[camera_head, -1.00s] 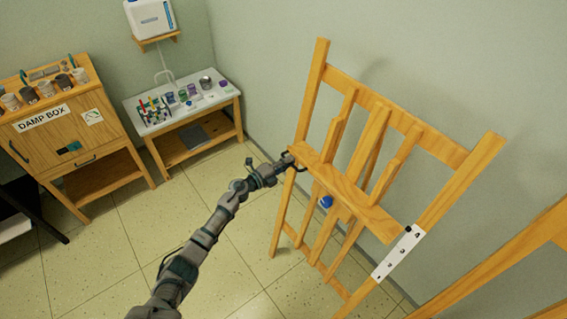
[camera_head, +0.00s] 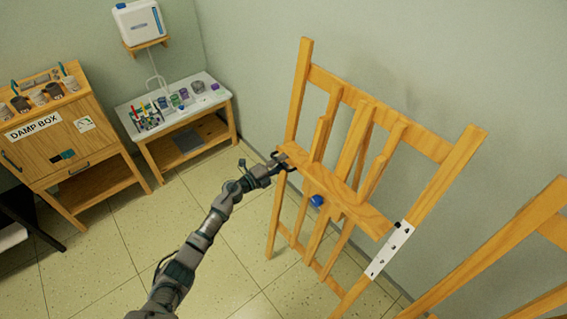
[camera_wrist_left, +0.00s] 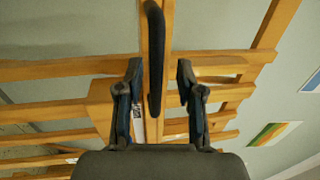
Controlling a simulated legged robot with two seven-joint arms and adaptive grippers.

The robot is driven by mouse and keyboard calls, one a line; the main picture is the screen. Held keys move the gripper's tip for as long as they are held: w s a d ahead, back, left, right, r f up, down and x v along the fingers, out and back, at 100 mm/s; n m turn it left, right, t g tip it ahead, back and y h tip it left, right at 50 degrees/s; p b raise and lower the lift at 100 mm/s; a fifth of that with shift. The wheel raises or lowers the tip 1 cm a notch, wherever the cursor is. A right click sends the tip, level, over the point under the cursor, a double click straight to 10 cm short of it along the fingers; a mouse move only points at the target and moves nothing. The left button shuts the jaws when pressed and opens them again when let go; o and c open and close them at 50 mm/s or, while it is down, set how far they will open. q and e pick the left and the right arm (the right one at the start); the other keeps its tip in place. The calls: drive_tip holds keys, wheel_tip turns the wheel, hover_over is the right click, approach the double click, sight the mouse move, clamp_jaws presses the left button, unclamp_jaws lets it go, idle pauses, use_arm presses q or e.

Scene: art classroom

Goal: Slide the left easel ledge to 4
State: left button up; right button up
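The left easel (camera_head: 303,90) stands at centre right, with its wooden ledge (camera_head: 342,197) running across it. A white strip with dark marks (camera_head: 389,251) is on the easel's right leg by the ledge's right end; I cannot read all the marks. A blue knob (camera_head: 317,201) sits below the ledge. My left gripper (camera_head: 284,162) is at the ledge's left end. In the left wrist view its fingers (camera_wrist_left: 159,82) stand apart on either side of an upright wooden piece, probably the ledge, with a gap on the right. A dark bar covers part of it. My right gripper is not in view.
A second easel (camera_head: 502,250) stands at the lower right. A low white-topped table (camera_head: 213,98) with art supplies and a wooden damp box cabinet (camera_head: 85,152) are at the left. The tiled floor (camera_head: 125,255) between is mostly open.

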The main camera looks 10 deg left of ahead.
use_arm(q)
drive_tip(key=shift+a+f, duration=0.1)
drive_tip(key=shift+a, duration=0.2)
drive_tip(key=v, duration=1.2)
drive_tip(key=shift+a, duration=0.2)
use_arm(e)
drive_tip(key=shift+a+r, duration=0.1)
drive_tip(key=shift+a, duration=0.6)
use_arm(q)
drive_tip(key=shift+w+d+f, duration=0.1)
drive_tip(key=shift+d, duration=0.05)
